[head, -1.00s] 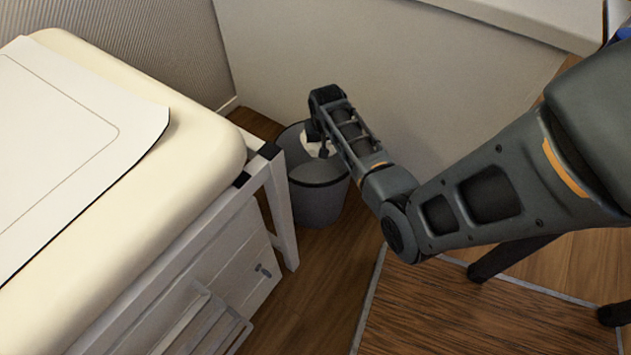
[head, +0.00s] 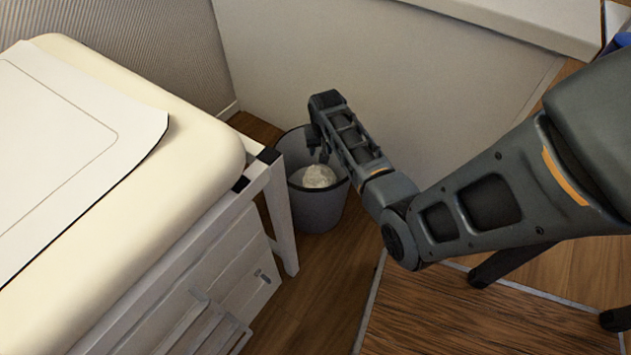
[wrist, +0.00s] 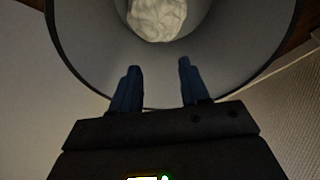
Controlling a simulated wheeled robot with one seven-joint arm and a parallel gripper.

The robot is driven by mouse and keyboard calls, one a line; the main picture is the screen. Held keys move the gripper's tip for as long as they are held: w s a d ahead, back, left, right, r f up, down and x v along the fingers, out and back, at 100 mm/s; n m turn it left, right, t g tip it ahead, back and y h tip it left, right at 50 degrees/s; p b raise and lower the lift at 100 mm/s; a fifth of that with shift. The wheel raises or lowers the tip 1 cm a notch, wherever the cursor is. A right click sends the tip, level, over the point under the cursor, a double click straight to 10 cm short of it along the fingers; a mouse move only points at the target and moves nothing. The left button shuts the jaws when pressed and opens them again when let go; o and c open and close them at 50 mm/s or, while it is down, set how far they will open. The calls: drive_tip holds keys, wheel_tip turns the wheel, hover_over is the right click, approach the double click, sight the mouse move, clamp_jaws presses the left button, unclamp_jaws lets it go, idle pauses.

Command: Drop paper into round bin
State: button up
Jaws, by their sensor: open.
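A white crumpled paper ball (head: 319,177) is inside the grey round bin (head: 318,208), below the rim. It also shows in the wrist view (wrist: 157,18), apart from my fingertips. The bin's inner wall fills much of the wrist view (wrist: 235,55). My gripper (head: 319,155) is above the bin's opening, pointing down into it. In the wrist view, my gripper (wrist: 157,68) has its two fingers spread, with nothing between them. Whether the paper rests on the bin's bottom is hard to tell.
A cream padded bench (head: 205,150) with a white sheet (head: 70,130) stands at the left, its frame leg (head: 282,215) close to the bin. A pale panel (head: 390,90) rises behind the bin. Wooden floor (head: 335,270) is open in front.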

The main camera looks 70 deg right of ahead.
drive_tip(key=p+v, duration=0.2)
drive_tip(key=v, duration=0.5)
drive_tip(key=shift+r+p, duration=0.25)
drive_tip(key=shift+p, duration=0.15)
